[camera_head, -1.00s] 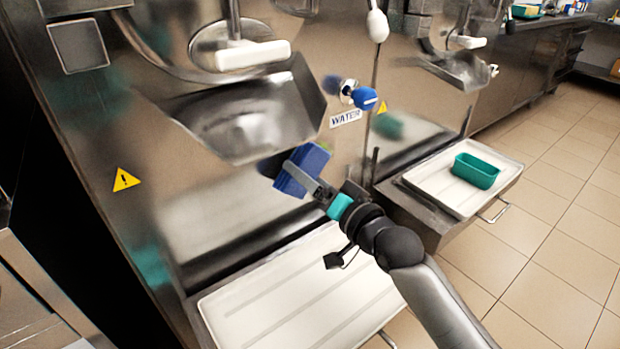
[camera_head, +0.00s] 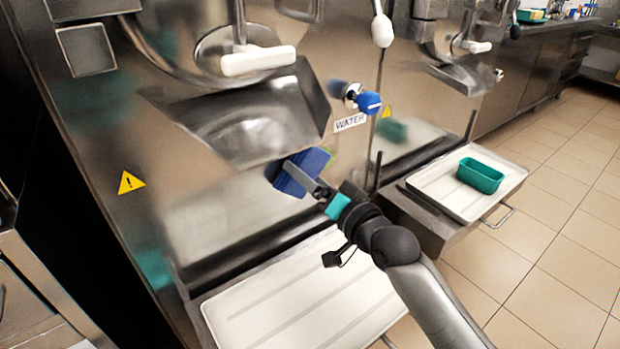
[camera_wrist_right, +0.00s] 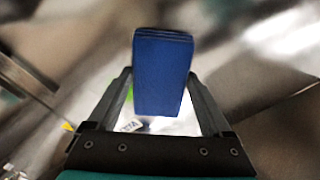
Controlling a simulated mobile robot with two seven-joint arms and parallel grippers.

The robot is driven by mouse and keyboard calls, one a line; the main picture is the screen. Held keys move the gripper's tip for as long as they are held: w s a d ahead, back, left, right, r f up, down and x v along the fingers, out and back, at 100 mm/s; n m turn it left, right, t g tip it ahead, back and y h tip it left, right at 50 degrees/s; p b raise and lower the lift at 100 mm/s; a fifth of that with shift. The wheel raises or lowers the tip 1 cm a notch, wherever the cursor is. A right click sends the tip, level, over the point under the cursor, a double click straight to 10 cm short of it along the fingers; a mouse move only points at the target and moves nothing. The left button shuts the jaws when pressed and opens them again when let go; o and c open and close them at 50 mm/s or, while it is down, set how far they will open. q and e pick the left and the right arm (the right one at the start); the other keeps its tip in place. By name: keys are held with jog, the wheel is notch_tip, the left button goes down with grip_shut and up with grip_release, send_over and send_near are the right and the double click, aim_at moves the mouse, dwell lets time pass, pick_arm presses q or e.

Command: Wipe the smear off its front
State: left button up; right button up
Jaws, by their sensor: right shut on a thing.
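A blue cloth or sponge block (camera_head: 304,172) is gripped by my right gripper (camera_head: 310,180) in front of the near freezer's steel front (camera_head: 200,215), below its chute and left of the WATER label. In the wrist view the blue block (camera_wrist_right: 163,72) sits between both fingers of the right gripper (camera_wrist_right: 162,95). A green patch, perhaps the smear, shows just behind the block in the head view (camera_head: 328,158) and beside it in the wrist view (camera_wrist_right: 129,95). The block hides part of it. I cannot tell whether the block touches the steel. My left gripper is not in view.
A steel chute (camera_head: 245,120) overhangs the panel. A blue tap (camera_head: 366,102) sits at upper right of the block. A white tray (camera_head: 290,315) lies below. A second tray (camera_head: 440,190) holds a green tub (camera_head: 480,175). Open tiled floor is at right.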

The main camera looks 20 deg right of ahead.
jog(key=shift+w+a, duration=0.15)
jog(key=shift+w, duration=0.15)
